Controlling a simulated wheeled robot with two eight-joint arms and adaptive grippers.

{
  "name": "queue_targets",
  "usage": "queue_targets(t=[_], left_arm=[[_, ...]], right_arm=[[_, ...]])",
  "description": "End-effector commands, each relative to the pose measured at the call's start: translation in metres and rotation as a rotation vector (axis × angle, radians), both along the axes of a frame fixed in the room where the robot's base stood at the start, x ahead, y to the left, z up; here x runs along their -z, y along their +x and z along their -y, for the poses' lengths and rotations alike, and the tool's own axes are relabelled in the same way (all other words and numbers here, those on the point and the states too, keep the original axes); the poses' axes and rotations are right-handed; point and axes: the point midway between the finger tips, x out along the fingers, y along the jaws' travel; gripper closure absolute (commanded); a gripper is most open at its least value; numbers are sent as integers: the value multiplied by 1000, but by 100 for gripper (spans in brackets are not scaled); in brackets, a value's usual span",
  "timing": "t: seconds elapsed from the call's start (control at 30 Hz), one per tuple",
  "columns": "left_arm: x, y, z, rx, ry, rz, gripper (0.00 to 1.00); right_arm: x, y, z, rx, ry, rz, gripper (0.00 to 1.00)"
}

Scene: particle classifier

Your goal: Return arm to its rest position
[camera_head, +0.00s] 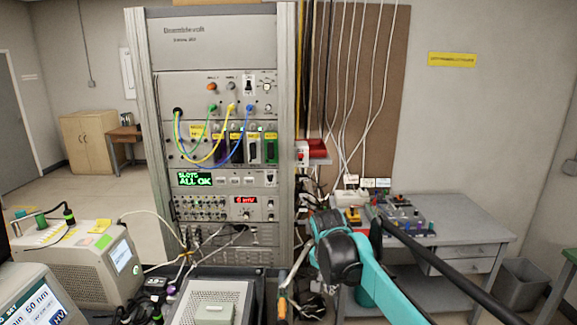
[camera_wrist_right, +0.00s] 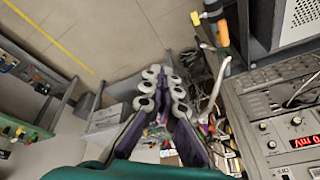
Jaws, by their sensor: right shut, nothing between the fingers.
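My right arm (camera_head: 345,255), teal and black, reaches in from the lower right in the head view, in front of the rack's right side and the grey bench. My right gripper (camera_wrist_right: 165,82) shows in the wrist view with its purple-padded fingers brought together, holding nothing. It hangs in the air over the cluttered gap beside the rack. In the head view its fingers cannot be made out clearly. My left gripper is not in view.
The instrument rack (camera_head: 287,90) has patch cables and a green display reading "SLOTS ALL OK". A grey bench (camera_head: 455,215) with small devices stands right. An orange-handled lever (camera_head: 282,305) is near my arm. Instruments (camera_head: 85,265) stand left; a bin (camera_head: 520,284) stands right.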

Motion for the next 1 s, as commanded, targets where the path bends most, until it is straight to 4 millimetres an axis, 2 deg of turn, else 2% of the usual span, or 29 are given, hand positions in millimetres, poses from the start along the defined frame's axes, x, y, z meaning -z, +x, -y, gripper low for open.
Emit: queue_targets(t=[0.03, 0.17, 0.27, 0.4, 0.5, 0.6, 0.7, 0.8, 1.0], left_arm=[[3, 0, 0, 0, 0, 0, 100], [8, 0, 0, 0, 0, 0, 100], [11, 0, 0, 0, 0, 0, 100], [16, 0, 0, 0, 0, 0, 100], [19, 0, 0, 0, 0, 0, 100], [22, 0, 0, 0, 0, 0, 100], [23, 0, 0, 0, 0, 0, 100], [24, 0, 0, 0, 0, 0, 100], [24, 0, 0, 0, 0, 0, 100]], right_arm=[[-2, -22, 10, -44, -1, 14, 100], [-2, -74, 28, -180, -15, 59, 100], [6, -115, 40, -281, -34, 97, 100], [29, -172, 53, -417, -74, 156, 100], [50, -207, 60, -504, -109, 195, 100], [72, -233, 64, -574, -146, 229, 100], [88, -251, 66, -623, -173, 254, 100], [98, -260, 67, -652, -191, 266, 100], [100, -262, 67, -658, -195, 269, 100]])
